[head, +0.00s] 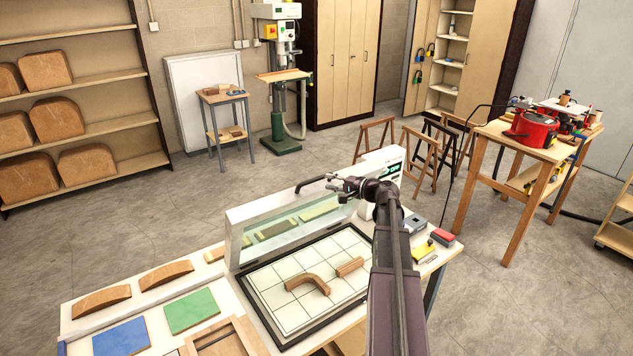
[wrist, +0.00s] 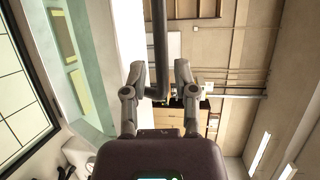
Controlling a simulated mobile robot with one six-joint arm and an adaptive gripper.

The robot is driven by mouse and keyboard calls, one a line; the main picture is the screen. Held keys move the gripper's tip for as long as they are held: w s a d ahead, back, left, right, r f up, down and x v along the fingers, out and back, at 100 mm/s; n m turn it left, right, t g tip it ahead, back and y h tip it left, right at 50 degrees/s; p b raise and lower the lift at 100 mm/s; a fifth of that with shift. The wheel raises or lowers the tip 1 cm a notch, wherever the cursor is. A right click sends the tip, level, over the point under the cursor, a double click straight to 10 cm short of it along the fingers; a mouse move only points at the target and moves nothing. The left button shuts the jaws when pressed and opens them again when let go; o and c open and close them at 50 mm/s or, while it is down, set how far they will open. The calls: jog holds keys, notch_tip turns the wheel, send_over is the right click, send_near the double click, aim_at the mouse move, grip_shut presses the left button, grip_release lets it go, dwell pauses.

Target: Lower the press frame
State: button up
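The press frame (head: 290,222) stands raised, hinged at the back of the press bed, with a clear greenish pane. A dark bar handle (head: 315,182) sticks out along its top edge. Below it is the dark-edged press bed (head: 262,290) with a white gridded surface. My gripper (head: 345,187) is at the handle's right end. In the wrist view my gripper (wrist: 160,72) is open, with the dark bar (wrist: 157,45) between its fingers and visible gaps at both sides.
Curved wooden blocks (head: 166,273), a blue pad (head: 121,337) and a green pad (head: 192,311) lie on the bench to the left. A white control box (head: 392,160) stands behind my arm. Small red and yellow items (head: 442,237) lie to the right.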

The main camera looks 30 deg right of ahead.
aim_at(316, 179)
jog(key=shift+x, duration=2.85)
grip_shut()
